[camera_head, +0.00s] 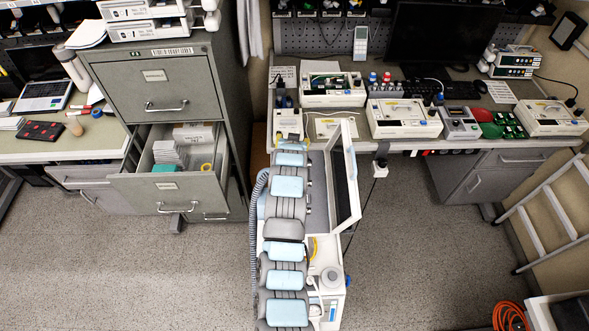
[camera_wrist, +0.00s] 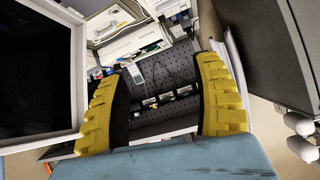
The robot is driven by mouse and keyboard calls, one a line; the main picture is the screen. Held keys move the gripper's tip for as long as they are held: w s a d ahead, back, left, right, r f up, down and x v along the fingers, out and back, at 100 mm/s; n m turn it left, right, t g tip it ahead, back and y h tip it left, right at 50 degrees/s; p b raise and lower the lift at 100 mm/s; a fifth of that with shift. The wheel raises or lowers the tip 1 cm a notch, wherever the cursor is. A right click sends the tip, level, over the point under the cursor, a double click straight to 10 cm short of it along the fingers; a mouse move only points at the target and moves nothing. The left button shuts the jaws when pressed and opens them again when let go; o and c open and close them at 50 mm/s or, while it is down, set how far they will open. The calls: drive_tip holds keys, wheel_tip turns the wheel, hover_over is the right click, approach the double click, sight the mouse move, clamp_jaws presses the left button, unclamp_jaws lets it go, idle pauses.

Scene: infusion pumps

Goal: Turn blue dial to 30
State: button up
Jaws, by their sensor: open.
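My gripper (camera_wrist: 165,65) shows in the wrist view as two yellow ridged fingers, spread wide with nothing between them. In the head view my arm reaches up toward the front edge of the bench, and the gripper's end is small there. A small blue knob (camera_head: 347,281) shows on the right side of a white machine beside my arm. Another small blue part (camera_head: 439,99) is on a white pump unit (camera_head: 404,118) on the bench. I cannot tell which is the blue dial, and no scale numbers are readable.
A white-framed dark screen (camera_head: 344,178) stands close right of my arm; a similar dark screen (camera_wrist: 38,75) fills the left of the wrist view. A grey filing cabinet (camera_head: 170,85) with an open drawer (camera_head: 165,190) is at left. The bench holds several devices. Floor is clear lower left.

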drive_tip(key=s+g+b, duration=0.2)
drive_tip(key=s+g, duration=0.3)
drive_tip(key=g, duration=0.2)
drive_tip(key=p+x, duration=0.2)
drive_tip(key=x, duration=0.6)
drive_tip(key=shift+w+f, duration=0.1)
drive_tip(key=shift+f, duration=0.25)
drive_tip(key=shift+w+f, duration=0.35)
drive_tip(key=shift+f, duration=0.5)
drive_tip(key=b+x, duration=0.3)
drive_tip(key=shift+f, duration=0.1)
drive_tip(key=b+x, duration=0.3)
drive_tip(key=b, duration=0.2)
drive_tip(key=shift+w, duration=0.1)
